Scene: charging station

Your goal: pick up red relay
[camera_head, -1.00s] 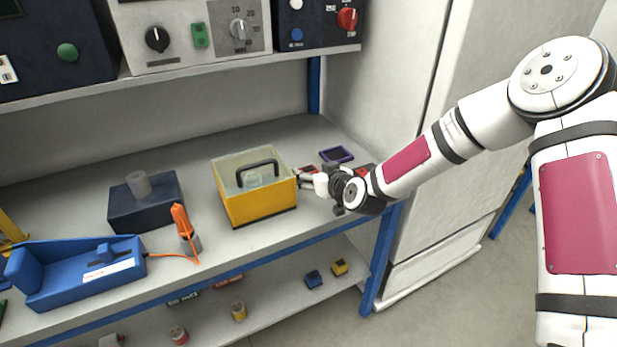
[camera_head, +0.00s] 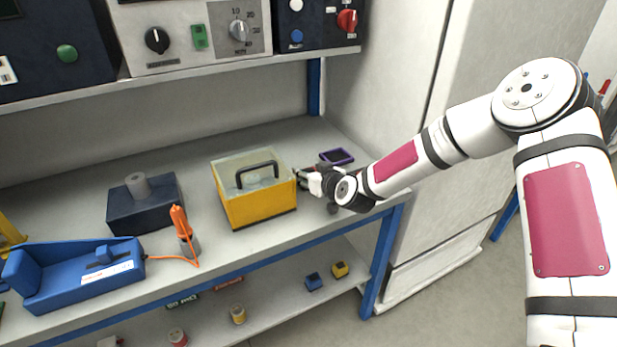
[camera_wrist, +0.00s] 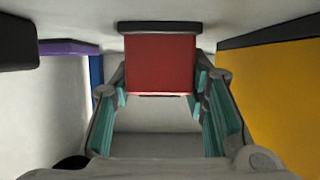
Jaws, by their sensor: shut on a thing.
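The red relay (camera_wrist: 160,65) is a red block with a dark top edge in the wrist view. It sits between the two fingers of my gripper (camera_wrist: 160,92), which are shut on it from both sides. In the head view my gripper (camera_head: 302,177) is just right of the yellow box, over the right part of the bench. The relay is mostly hidden by my gripper there. I cannot tell whether the relay is clear of the bench.
A yellow box with a black handle (camera_head: 258,202) stands close left of my gripper. A purple-rimmed item (camera_head: 337,156) lies behind it. A dark block (camera_head: 146,206) and a blue device (camera_head: 75,272) stand farther left. A shelf (camera_head: 190,70) hangs above.

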